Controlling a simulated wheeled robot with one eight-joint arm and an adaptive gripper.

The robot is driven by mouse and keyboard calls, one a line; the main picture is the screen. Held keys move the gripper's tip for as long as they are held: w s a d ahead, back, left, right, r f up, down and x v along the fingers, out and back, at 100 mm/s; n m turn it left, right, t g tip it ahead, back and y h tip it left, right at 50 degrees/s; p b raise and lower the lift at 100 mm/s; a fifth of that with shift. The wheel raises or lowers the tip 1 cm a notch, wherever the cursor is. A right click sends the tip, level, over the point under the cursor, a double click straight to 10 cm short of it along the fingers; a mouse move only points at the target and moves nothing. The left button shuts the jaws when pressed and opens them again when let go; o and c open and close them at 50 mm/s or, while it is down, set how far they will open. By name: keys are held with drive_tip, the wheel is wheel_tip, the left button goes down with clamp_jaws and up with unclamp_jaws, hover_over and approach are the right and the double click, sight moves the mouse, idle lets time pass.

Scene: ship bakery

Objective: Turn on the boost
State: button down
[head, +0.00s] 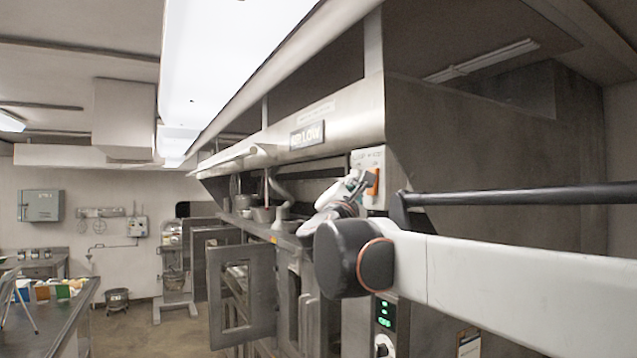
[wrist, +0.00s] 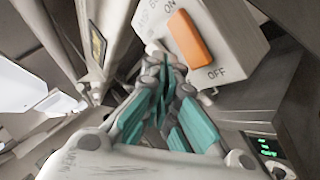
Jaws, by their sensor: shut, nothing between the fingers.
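The boost switch is a pale box (wrist: 232,32) with an orange rocker (wrist: 187,38) and the words ON and OFF at its two ends. In the head view the box (head: 379,159) hangs at the near end of the steel hood, its orange rocker (head: 373,182) partly behind my gripper. My gripper (head: 364,181) is shut and empty, close to the rocker's face. In the wrist view its teal-padded fingers (wrist: 164,72) are together just beside the rocker; I cannot tell whether they touch. Which way the rocker is pressed is unclear.
The steel hood (head: 345,128) runs above the ovens. An oven door (head: 240,290) stands open below. A panel with green digits (head: 385,313) sits under my arm. The floor (head: 150,335) on the left is clear beside a worktable (head: 60,318).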

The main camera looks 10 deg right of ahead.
drive_tip(key=a, duration=0.1)
drive_tip(key=s+a, duration=0.1)
drive_tip(key=a, duration=0.1)
drive_tip(key=shift+s+a+f, duration=0.25)
drive_tip(key=shift+s+a, duration=0.1)
drive_tip(key=shift+a, duration=0.05)
drive_tip(key=s+d+f+m+g+b, duration=0.3)
drive_tip(key=s+d+f+m+b, duration=0.15)
drive_tip(key=f, duration=0.85)
drive_tip(key=s+d+f+m+g+y+b, duration=0.1)
drive_tip(key=s+d+f+m+g+b, duration=0.4)
drive_tip(key=f, duration=0.8)
drive_tip(key=s+d+f+m+g+b, duration=0.1)
drive_tip(key=s+d+f+m+b, duration=0.15)
drive_tip(key=s+f+b, duration=0.65)
drive_tip(key=s+a+f+m+g+y+b, duration=0.1)
drive_tip(key=s+a+f+m+y+b, duration=0.1)
drive_tip(key=f, duration=1.1)
drive_tip(key=s+a+f+m+g+y+b, duration=0.1)
drive_tip(key=s+a+f+m+y+b, duration=0.2)
drive_tip(key=s+f, duration=0.4)
drive_tip(key=s+a+f+m+g+y+b, duration=0.1)
drive_tip(key=s+a+f+m+y+b, duration=0.2)
drive_tip(key=f, duration=1.7)
drive_tip(key=s+a+b, duration=0.2)
drive_tip(key=b, duration=0.1)
drive_tip(key=shift+s+f+g+y, duration=0.25)
drive_tip(key=shift+f+g+y, duration=0.05)
drive_tip(key=shift+f, duration=0.05)
